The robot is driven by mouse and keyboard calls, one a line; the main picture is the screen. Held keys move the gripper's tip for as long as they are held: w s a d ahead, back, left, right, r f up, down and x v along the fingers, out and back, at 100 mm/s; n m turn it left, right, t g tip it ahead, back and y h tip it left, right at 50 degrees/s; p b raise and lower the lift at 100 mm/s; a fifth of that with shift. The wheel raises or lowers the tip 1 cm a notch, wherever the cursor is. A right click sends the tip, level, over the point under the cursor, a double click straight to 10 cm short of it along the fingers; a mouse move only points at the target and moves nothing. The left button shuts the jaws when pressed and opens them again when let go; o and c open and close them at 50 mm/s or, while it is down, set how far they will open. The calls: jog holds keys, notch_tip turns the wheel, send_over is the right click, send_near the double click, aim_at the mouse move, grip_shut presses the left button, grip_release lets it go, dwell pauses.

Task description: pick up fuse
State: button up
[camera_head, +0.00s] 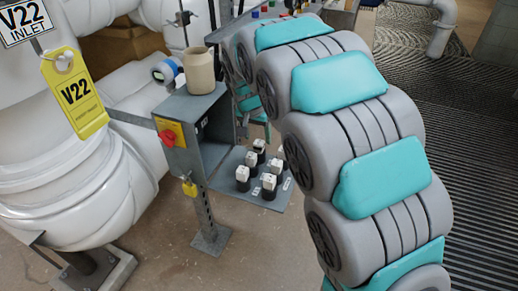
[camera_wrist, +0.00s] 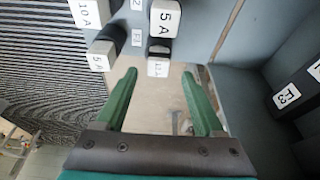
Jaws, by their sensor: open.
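Several fuses (camera_head: 268,180) with white tops and dark bodies stand on a small grey shelf (camera_head: 238,192) of the switch box in the head view. In the wrist view, fuses marked 10 A (camera_wrist: 88,12) and 5 A (camera_wrist: 100,56) are at the upper left, and another 5 A fuse (camera_wrist: 164,18) is at the top centre. My gripper (camera_wrist: 159,76) has its two green fingers spread apart with nothing held between them. The fingertips lie just below the lower fuses in that picture. Whether they touch anything cannot be told.
The grey switch box (camera_head: 185,106) has a red knob (camera_head: 167,138) and carries a beige cup (camera_head: 200,70). A padlock (camera_head: 189,187) hangs from it. White pipes (camera_head: 70,190) with a yellow V22 tag (camera_head: 74,92) stand at left. Ribbed dark matting (camera_head: 455,190) lies at right.

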aim_at(259, 142)
jog(key=x, duration=0.4)
jog(key=shift+s+d, duration=0.15)
jog(key=shift+s, duration=0.1)
jog(key=shift+c, duration=0.2)
grip_shut()
